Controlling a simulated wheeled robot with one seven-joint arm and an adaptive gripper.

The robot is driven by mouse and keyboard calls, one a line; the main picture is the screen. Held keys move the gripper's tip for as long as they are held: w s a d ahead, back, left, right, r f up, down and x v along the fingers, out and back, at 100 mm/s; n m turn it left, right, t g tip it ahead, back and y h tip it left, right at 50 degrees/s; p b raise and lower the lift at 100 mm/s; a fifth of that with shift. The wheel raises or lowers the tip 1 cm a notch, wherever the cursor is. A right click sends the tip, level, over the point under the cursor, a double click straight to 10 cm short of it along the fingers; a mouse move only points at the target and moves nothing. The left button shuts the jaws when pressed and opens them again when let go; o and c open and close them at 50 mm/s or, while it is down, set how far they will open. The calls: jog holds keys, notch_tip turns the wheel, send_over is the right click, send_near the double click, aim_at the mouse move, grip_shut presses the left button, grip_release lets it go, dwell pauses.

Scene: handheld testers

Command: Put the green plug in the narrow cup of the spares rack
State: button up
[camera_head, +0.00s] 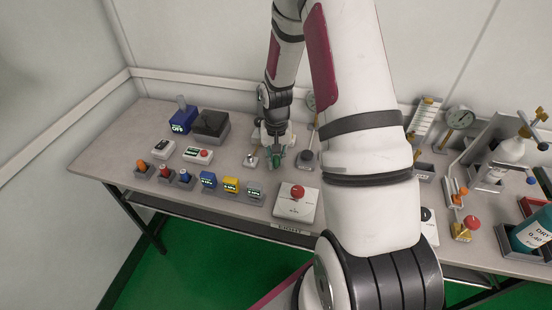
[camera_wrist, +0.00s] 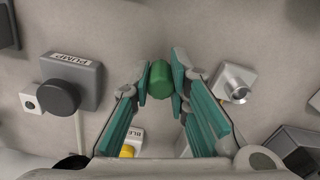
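The green plug (camera_wrist: 160,78) is a short cylinder between the two green finger pads of my gripper (camera_wrist: 161,80) in the wrist view. The pads press against its two sides. In the head view my gripper (camera_head: 277,160) points down over the middle of the bench, and its pads hide the plug. I cannot tell which thing is the spares rack, or which cup is the narrow one.
A silver knob-like piece (camera_wrist: 236,80) and a grey PUMP box (camera_wrist: 72,82) flank my gripper. Blue, yellow and grey display units (camera_head: 231,187) and a red-button box (camera_head: 296,202) line the front. Gauges and a bottle (camera_head: 511,149) crowd the right. My arm hides the middle right.

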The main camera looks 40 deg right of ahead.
jog(key=o, duration=0.3)
jog(key=shift+o, duration=0.2)
jog(key=shift+r, duration=0.15)
